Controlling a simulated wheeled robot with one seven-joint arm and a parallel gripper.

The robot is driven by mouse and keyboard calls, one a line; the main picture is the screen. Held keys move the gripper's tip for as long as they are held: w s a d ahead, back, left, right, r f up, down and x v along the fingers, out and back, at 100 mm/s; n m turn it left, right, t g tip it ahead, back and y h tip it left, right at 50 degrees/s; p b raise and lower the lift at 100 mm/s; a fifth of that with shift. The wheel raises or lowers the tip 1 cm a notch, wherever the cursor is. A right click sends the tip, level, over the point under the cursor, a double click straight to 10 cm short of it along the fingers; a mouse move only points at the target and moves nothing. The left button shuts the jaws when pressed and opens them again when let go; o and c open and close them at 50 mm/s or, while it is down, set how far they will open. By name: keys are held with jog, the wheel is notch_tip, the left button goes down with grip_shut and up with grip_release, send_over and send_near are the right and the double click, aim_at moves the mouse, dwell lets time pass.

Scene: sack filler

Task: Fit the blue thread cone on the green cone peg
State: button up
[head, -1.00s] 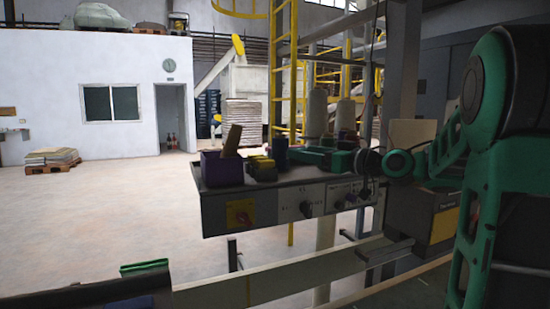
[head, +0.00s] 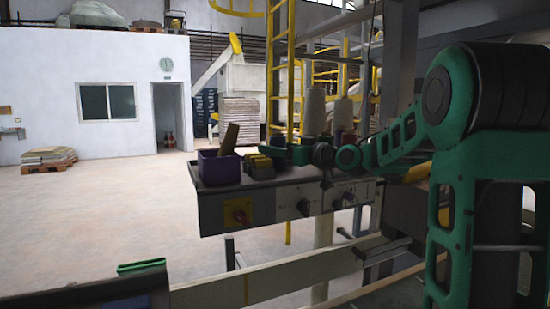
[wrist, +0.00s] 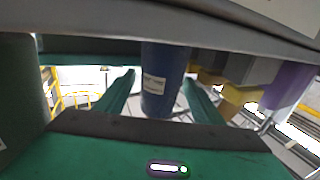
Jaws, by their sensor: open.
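The blue thread cone (wrist: 164,88), with a pale label, stands between the two green fingers of my gripper (wrist: 159,78) in the wrist view. The fingers are open, one on each side, with a gap visible beside the cone. In the head view my gripper (head: 282,153) is low over the grey console top and hides most of the cone. I cannot pick out the green cone peg with certainty. A dark green rounded body (wrist: 22,95) fills the left edge of the wrist view; I cannot tell what it is.
A purple box (head: 218,170) with a brown block (head: 229,139) sits at the console's left end. Yellow pieces (head: 258,163) lie between it and my gripper.

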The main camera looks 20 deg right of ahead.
jog(key=c, duration=1.3)
jog(key=shift+r, duration=0.1)
